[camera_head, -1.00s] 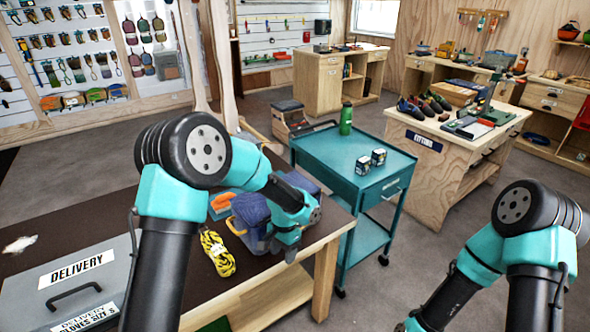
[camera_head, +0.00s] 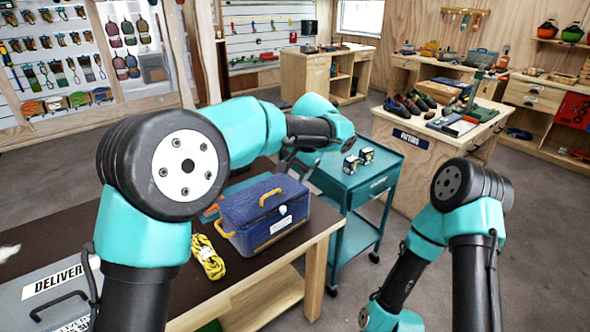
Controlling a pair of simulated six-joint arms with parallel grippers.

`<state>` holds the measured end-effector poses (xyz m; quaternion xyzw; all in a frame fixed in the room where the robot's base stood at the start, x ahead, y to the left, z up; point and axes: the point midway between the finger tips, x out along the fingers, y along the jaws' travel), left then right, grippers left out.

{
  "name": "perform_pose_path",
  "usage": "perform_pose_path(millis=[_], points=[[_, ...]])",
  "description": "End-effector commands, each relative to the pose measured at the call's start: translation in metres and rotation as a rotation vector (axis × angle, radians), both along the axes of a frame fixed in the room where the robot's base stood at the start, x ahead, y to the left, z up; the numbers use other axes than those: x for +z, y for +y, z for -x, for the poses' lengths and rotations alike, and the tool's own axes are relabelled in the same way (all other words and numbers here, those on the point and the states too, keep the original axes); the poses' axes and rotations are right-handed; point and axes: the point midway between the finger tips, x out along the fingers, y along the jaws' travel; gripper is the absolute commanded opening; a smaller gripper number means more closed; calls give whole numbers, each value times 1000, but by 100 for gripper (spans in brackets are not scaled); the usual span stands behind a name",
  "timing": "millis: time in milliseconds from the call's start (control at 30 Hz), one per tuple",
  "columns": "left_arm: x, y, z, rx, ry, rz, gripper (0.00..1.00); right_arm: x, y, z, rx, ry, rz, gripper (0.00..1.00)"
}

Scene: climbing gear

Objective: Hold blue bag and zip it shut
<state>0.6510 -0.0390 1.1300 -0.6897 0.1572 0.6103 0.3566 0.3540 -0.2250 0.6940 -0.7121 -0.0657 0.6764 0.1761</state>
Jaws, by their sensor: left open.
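The blue bag (camera_head: 252,220) stands upright on the dark workbench, near its right end. It has yellow handles and a pale tag on its front. Its top looks flat; I cannot tell whether the zip is open or shut. My left gripper (camera_head: 290,164) is open, just behind and above the bag's far side, partly hidden by its own wrist. It appears apart from the bag. My right arm comes in at the lower right and bends down out of the picture; its gripper does not show.
A coiled yellow rope (camera_head: 208,257) lies left of the bag. A teal cart (camera_head: 352,184) with small boxes (camera_head: 358,160) stands right of the bench. Grey floor lies open between cart and right arm.

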Motion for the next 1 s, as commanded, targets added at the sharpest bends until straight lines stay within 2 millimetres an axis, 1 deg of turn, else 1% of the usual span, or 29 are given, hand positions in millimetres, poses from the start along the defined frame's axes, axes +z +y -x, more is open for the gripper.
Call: perform_pose_path(millis=[167,267,1000], points=[[-12,3,-2,1,3,-1,53,0,0,0,0,0,0,54],[-24,6,-5,1,4,-1,53,0,0,0,0,0,0,54],[-132,31,-28,1,3,-2,53,0,0,0,0,0,0,54]])
